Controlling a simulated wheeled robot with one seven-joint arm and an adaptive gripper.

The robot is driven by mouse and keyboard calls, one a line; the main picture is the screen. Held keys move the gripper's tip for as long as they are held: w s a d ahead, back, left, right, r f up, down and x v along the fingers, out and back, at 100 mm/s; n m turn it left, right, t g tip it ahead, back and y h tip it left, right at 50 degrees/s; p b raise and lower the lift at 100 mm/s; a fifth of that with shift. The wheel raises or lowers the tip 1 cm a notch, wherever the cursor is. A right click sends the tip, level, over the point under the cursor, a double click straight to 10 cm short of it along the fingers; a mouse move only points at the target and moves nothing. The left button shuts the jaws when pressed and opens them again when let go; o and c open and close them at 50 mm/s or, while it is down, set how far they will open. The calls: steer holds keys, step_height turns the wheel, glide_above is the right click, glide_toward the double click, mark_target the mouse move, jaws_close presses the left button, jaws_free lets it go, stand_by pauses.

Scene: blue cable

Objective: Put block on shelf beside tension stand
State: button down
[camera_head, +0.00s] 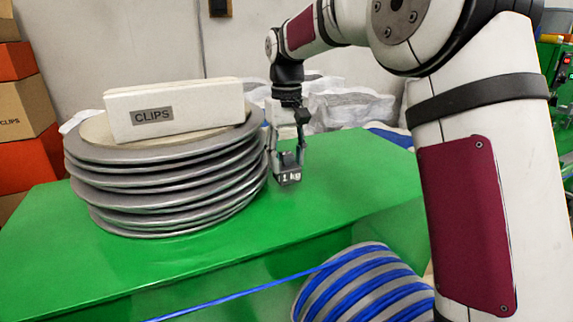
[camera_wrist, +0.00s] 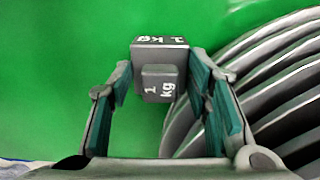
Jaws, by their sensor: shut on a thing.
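The block (camera_head: 289,179) is a small dark grey weight marked "1 kg". In the wrist view the block (camera_wrist: 160,52) sits between both finger pads, with its marked faces showing. My gripper (camera_head: 287,163) points down and is shut on the block, over the green top (camera_head: 345,185), just right of the stack of grey discs (camera_head: 165,190). I cannot tell whether the block touches the green top. The wrist view also shows the fingers of my gripper (camera_wrist: 162,80) on either side of it. Nothing in view is clearly marked as the tension stand.
A white box marked CLIPS (camera_head: 175,108) lies on the discs. A spool of blue cable (camera_head: 365,285) is below the green top's front edge, with a blue strand running left. Orange and brown boxes (camera_head: 22,110) stand at left. The green top right of my gripper is clear.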

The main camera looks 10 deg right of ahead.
mark_target(287, 167)
steer(key=shift+w+d, duration=0.25)
steer(key=shift+w, duration=0.75)
steer(key=shift+w+f, duration=0.15)
step_height(287, 167, down, 2)
steer(key=shift+f+p, duration=0.1)
steer(key=shift+p, duration=0.45)
steer(key=shift+f, duration=0.5)
steer(key=shift+f, duration=0.15)
steer(key=c, duration=0.8)
jaws_free()
steer(key=shift+c, duration=0.2)
step_height(287, 167, up, 12)
steer(key=b, duration=0.2)
steer(key=shift+b, duration=0.3)
